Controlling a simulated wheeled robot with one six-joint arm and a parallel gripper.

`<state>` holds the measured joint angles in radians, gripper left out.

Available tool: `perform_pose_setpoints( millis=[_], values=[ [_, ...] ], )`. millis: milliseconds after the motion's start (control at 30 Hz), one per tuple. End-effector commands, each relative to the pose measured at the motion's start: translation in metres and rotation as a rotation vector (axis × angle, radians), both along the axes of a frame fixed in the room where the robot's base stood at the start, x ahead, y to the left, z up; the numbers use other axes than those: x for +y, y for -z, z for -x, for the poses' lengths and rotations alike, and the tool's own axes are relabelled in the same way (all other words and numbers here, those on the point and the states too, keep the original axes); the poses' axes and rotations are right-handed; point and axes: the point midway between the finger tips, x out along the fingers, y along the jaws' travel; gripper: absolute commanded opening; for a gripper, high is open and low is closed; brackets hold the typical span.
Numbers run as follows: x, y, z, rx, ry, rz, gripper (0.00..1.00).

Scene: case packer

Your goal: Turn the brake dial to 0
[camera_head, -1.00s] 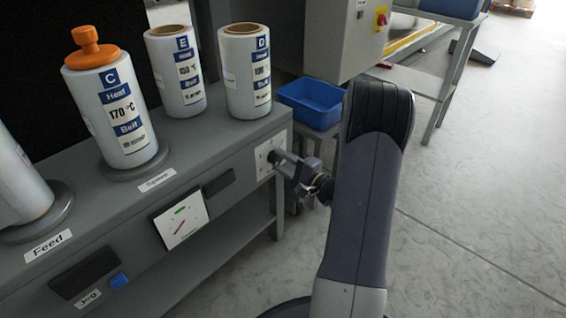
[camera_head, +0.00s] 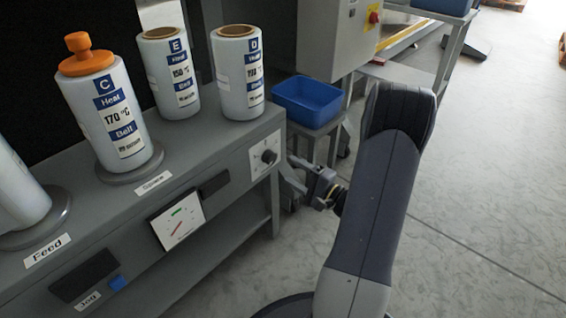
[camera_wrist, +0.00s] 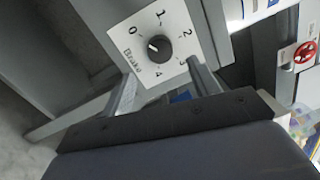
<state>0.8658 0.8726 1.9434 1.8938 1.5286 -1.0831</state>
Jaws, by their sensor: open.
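The brake dial is a round black knob (camera_wrist: 159,46) on a white plate numbered 0 to 4 and labelled "Brake". A short white mark on the knob points to the upper left in the wrist view, about toward the 0. In the head view the brake dial (camera_head: 268,156) is on the right end of the grey machine's front, with no finger on it. My gripper (camera_head: 291,173) is open and empty, to the right of the dial and apart from it. In the wrist view, my gripper's (camera_wrist: 163,85) two fingers stand wide apart below the plate.
The grey machine (camera_head: 215,157) carries several white rolls. The roll marked C (camera_head: 125,130) has an orange knob on top. A gauge (camera_head: 178,220) is on the machine's front. A blue bin (camera_head: 308,100) stands behind my gripper. The floor (camera_head: 480,200) at the right is clear.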

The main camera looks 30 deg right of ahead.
Motion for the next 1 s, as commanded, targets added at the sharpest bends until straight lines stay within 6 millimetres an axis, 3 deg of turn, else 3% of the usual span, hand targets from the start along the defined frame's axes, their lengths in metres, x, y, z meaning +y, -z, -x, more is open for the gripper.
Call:
perform_pose_setpoints(
  millis=[200,400,767,1000],
  values=[
    [-0.012,0.001,0.029,0.001,0.003,-0.001,0.58],
    [-0.015,0.003,0.038,0.001,0.0,-0.002,0.58],
    [-0.015,0.003,0.038,0.0,-0.002,0.0,0.58],
    [-0.007,0.003,0.019,-0.001,-0.006,0.003,0.58]
  ],
)
